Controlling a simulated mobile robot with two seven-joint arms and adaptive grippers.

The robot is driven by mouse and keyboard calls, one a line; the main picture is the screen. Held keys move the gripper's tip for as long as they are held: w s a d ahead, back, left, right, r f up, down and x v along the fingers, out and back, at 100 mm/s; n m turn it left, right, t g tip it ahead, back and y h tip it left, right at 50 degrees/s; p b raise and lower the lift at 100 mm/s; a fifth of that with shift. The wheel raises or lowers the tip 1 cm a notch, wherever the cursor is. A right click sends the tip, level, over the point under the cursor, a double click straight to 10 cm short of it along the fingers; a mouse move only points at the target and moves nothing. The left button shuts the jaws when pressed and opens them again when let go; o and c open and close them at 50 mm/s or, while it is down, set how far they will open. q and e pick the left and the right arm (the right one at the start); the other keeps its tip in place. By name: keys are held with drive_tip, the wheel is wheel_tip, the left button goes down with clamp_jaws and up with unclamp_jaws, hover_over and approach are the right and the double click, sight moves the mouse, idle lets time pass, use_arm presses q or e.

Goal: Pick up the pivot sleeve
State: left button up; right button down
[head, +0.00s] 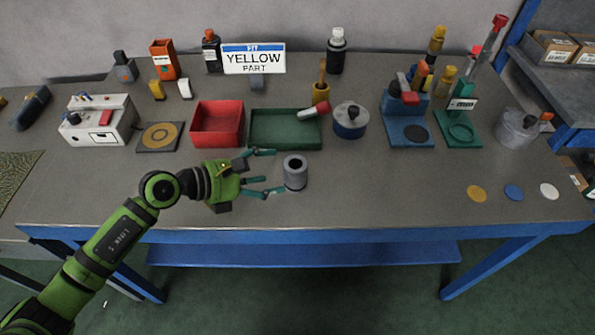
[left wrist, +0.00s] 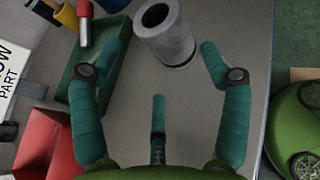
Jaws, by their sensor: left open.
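The pivot sleeve (head: 295,173) is a grey hollow cylinder standing upright on the table, near the middle front. In the left wrist view the sleeve (left wrist: 166,36) stands ahead of the fingers, its dark bore visible from above. My left gripper (head: 272,171), green with teal fingers, is open and empty just to the left of the sleeve, fingers pointing at it. In the left wrist view the gripper (left wrist: 160,60) has its fingers spread wide, with the sleeve between and slightly beyond the tips. I see no contact. My right gripper is not in view.
The tabletop right of the sleeve is clear up to coloured discs (head: 514,192).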

sight(295, 175)
use_arm(q)
drive_tip(key=p+x, duration=0.1)
drive_tip(key=x, duration=0.3)
drive_tip(key=shift+w+d, duration=0.1)
drive_tip(key=shift+d, duration=0.3)
drive_tip(key=c, duration=1.1)
drive_tip(key=shift+r, duration=0.1)
drive_tip(key=shift+c, duration=0.3)
drive_tip(key=shift+r, duration=0.1)
